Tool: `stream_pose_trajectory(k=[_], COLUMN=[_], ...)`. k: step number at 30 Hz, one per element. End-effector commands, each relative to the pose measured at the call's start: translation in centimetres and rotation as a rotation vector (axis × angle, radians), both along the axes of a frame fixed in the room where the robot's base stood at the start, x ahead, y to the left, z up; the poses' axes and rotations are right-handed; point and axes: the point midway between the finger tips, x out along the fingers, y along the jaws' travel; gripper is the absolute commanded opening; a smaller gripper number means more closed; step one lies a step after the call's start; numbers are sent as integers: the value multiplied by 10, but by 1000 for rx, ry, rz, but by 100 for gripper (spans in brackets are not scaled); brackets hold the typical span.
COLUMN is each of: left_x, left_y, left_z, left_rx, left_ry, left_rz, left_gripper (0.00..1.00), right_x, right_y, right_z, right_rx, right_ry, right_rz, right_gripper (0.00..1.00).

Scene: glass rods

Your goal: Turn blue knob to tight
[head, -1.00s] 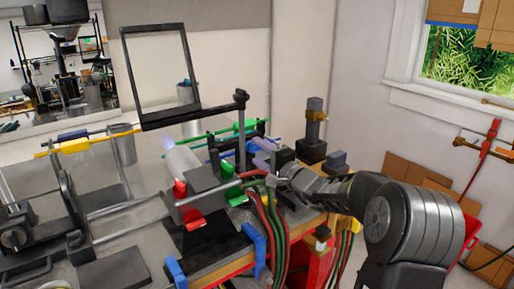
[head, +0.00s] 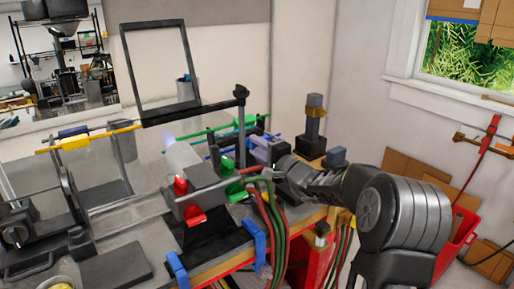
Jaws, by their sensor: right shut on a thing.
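My right gripper (head: 272,171) reaches in from the right to the burner valves near the bench's right end. It is shut at the spot beside a pale blue-violet part (head: 261,148), which looks like part of the blue knob's valve. The knob itself is mostly hidden by the gripper, so I cannot tell its turn. A red knob (head: 181,187) with a red lever and a green knob (head: 228,165) with a green lever sit to the left along the same row. My left gripper does not show.
Red and green hoses (head: 275,225) hang over the bench edge just below my right gripper. Blue clamps (head: 260,248) stand at the front edge. A dark post (head: 313,128) is behind the gripper. An upright black frame (head: 187,70) stands behind the bench.

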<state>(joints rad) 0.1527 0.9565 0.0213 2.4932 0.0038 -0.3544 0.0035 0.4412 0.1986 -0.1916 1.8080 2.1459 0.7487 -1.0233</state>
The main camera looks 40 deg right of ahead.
Motion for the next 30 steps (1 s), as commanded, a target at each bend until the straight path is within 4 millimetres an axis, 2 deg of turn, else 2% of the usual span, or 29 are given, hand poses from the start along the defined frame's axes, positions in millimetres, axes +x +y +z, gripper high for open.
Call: stream_pose_trajectory(k=[2,17,30], left_x=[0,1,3], left_y=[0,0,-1], left_z=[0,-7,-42], left_rx=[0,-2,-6], left_ry=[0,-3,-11], left_rz=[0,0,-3], left_gripper=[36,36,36], right_x=[0,0,-1], right_y=[0,0,-1], right_z=[0,-2,-5], right_rx=[0,39,309], right_ry=[1,-1,-9], right_rz=[0,0,-1], right_gripper=[0,0,0])
